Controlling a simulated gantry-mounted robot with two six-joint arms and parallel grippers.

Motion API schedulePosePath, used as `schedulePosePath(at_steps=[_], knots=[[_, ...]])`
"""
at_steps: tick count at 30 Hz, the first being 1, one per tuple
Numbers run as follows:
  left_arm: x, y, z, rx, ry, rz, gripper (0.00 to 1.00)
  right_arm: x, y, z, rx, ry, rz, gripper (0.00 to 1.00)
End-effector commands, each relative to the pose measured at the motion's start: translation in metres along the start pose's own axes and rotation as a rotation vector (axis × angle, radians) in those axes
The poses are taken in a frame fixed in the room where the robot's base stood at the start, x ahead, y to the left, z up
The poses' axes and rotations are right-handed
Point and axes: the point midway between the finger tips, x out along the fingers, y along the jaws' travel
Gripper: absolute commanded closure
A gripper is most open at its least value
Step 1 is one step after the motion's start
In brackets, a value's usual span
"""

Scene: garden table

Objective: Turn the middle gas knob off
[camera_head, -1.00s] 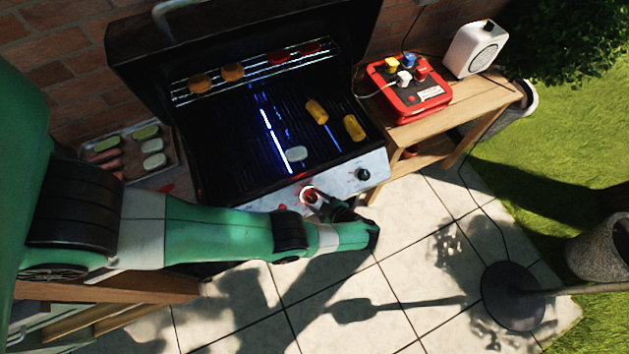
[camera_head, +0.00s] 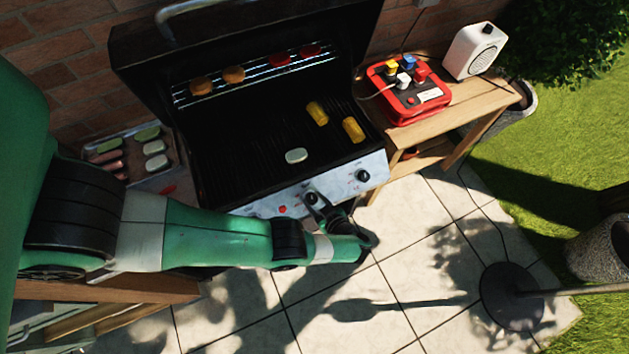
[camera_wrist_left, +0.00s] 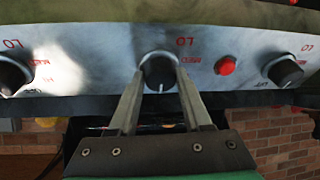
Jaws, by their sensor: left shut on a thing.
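The middle gas knob (camera_wrist_left: 158,70) is a dark round knob on the grill's silver front panel (camera_wrist_left: 110,45). In the wrist view its pale pointer mark points down, toward my gripper. My left gripper (camera_wrist_left: 160,88) is shut on this knob, one finger at each side. In the head view my left gripper (camera_head: 315,204) reaches the panel from below and partly hides the knob. No flame and no lit ring show now. My right gripper is not in view.
Outer knobs sit at the left (camera_wrist_left: 12,76) and right (camera_wrist_left: 284,72) in the wrist view, with a red button (camera_wrist_left: 226,65) between middle and right. The open grill (camera_head: 240,165) holds food. A wooden side table (camera_head: 455,110) stands at its right.

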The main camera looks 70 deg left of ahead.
Motion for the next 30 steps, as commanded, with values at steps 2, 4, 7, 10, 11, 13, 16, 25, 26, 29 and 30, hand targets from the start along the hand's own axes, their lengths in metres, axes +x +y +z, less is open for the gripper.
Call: schedulePosePath(at_steps=[2,4,7,10,11,13,16,25,26,29,30], knots=[[0.0,0.0,0.001,0.002,-0.002,0.001,1.0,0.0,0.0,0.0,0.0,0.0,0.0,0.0],[0.0,0.0,0.001,0.002,-0.002,0.001,1.0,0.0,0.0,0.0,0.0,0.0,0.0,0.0],[0.0,0.0,0.001,0.001,-0.002,0.001,1.0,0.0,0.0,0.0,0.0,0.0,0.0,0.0],[0.0,0.0,0.001,0.001,-0.002,0.001,0.46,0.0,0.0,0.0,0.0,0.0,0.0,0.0],[0.0,0.0,0.001,0.001,-0.002,0.001,0.4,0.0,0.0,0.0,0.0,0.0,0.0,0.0],[0.0,0.0,0.001,0.0,-0.002,0.0,0.28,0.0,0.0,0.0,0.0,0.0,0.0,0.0],[0.0,0.0,0.001,0.0,-0.001,0.0,0.21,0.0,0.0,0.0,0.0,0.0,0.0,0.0],[-0.005,0.0,0.0,0.0,-0.001,0.002,0.21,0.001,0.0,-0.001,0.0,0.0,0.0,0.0],[-0.009,0.001,0.0,0.0,-0.001,0.002,0.21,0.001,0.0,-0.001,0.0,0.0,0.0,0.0],[-0.027,0.001,-0.001,-0.001,-0.002,0.005,0.21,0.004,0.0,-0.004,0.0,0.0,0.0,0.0],[-0.036,0.001,-0.001,0.0,-0.003,0.005,0.21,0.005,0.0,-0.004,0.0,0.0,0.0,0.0]])
